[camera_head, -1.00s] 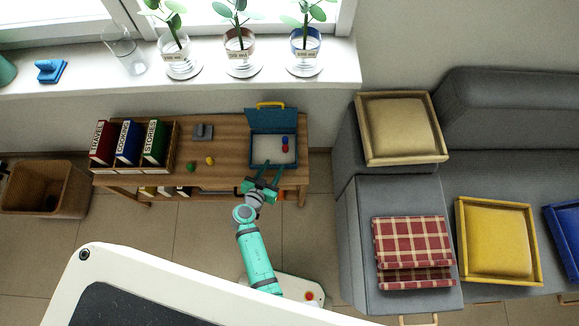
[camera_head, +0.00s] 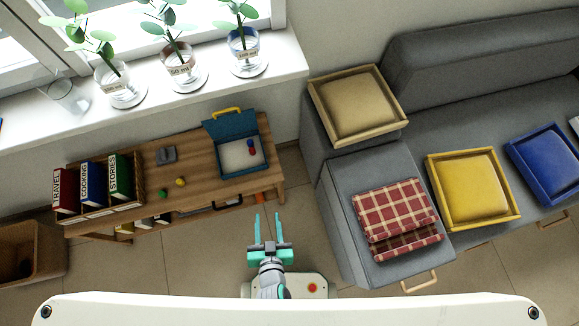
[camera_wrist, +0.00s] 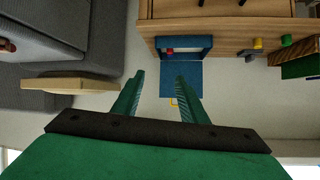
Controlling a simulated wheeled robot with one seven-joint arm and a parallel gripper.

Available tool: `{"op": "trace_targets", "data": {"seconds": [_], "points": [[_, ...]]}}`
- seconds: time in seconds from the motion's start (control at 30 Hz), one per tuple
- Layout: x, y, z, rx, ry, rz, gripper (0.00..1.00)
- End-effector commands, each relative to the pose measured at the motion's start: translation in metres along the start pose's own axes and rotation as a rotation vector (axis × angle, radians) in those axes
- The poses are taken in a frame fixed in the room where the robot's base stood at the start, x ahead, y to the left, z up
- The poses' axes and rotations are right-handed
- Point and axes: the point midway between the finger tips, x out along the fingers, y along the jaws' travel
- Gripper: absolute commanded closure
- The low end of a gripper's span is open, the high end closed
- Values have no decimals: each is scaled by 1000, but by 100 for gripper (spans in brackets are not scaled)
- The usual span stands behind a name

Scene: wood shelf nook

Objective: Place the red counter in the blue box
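The blue box (camera_head: 225,170) stands on the wooden shelf unit with its lid (camera_head: 230,126) open. The red counter (camera_head: 253,153) sits inside it on the white floor, beside a blue counter (camera_head: 250,143). The wrist view shows the open blue lid (camera_wrist: 182,78) and the red counter (camera_wrist: 170,51) above it in the picture. My gripper (camera_head: 268,222) is open and empty, in front of the shelf unit and apart from the box. Its two spread fingers also show in the wrist view (camera_wrist: 160,95).
A green counter (camera_head: 163,193) and a yellow counter (camera_head: 180,182) lie on the shelf top near a grey object (camera_head: 166,155) and several books (camera_head: 91,181). A grey sofa (camera_head: 343,210) with cushions stands to the right. Potted plants line the windowsill above.

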Motion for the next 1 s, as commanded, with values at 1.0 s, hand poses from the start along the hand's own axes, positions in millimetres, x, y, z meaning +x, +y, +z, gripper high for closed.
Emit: {"op": "trace_targets", "data": {"seconds": [1.0], "points": [[-154, 44, -145, -71, 274, 122, 61]]}}
